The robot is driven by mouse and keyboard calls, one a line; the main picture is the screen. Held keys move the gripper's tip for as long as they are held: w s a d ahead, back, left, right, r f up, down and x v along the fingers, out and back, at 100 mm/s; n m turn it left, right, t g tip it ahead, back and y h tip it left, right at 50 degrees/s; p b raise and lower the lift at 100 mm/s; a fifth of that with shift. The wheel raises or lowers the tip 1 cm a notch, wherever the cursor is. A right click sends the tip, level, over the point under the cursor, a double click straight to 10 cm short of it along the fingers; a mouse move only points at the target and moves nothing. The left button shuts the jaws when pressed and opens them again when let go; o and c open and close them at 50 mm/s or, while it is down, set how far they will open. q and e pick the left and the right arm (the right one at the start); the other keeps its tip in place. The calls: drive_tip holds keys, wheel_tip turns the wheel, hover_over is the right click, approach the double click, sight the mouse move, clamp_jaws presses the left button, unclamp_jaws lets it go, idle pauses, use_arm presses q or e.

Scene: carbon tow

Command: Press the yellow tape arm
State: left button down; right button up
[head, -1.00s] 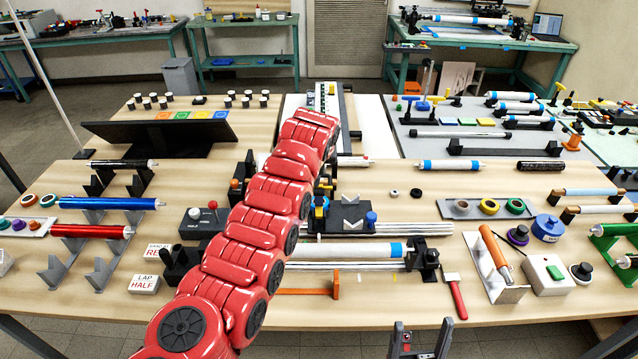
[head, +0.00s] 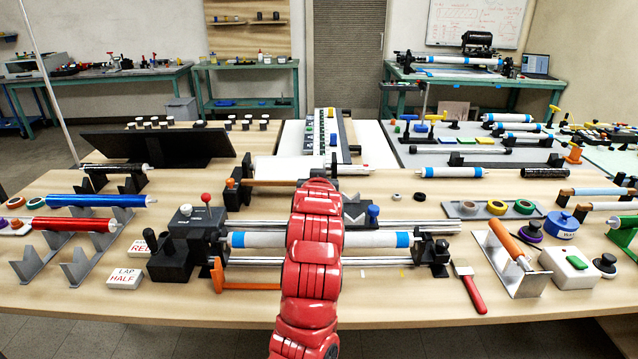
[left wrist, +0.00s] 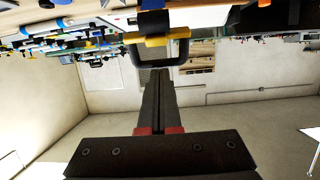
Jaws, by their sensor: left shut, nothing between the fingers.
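A yellow bar (left wrist: 157,40) on a black arched frame (left wrist: 132,52) shows in the left wrist view, beside a blue part; I take it to be the tape arm. My left gripper (left wrist: 157,72) is shut and empty, its fingertips pointing at the yellow bar and seeming close below it in that picture. I cannot tell whether they touch. In the head view my red arm hides both this gripper and the yellow bar. A white tube (head: 258,240) with blue bands lies across the black-ended winding stand (head: 432,248), behind my arm. My right gripper is in no current view.
A grey box with a red knob (head: 206,197) stands left of the arm. A red-handled brush (head: 472,290) and an orange roller on a stand (head: 510,245) lie right. Red and blue tubes on V-stands (head: 75,225) are at left. The front table edge is mostly clear.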

use_arm(q)
drive_tip(key=s+f+t+b, duration=0.2)
drive_tip(key=f+b, duration=0.1)
drive_tip(key=s+f+t+b, duration=0.2)
drive_tip(key=s+f+b, duration=0.1)
drive_tip(key=b, duration=0.1)
drive_tip(key=shift+t, duration=0.4)
drive_tip(key=shift+s+f+t+b, duration=0.3)
drive_tip(key=shift+t+b, duration=0.2)
drive_tip(key=shift+b, duration=0.4)
drive_tip(key=shift+r, duration=0.15)
wheel_tip(320, 180, up, 4)
drive_tip(key=w+p, duration=0.1)
drive_tip(key=r+v, duration=0.2)
drive_tip(key=v, duration=0.8)
drive_tip(key=shift+s+f, duration=0.2)
drive_tip(key=shift+r, duration=0.1)
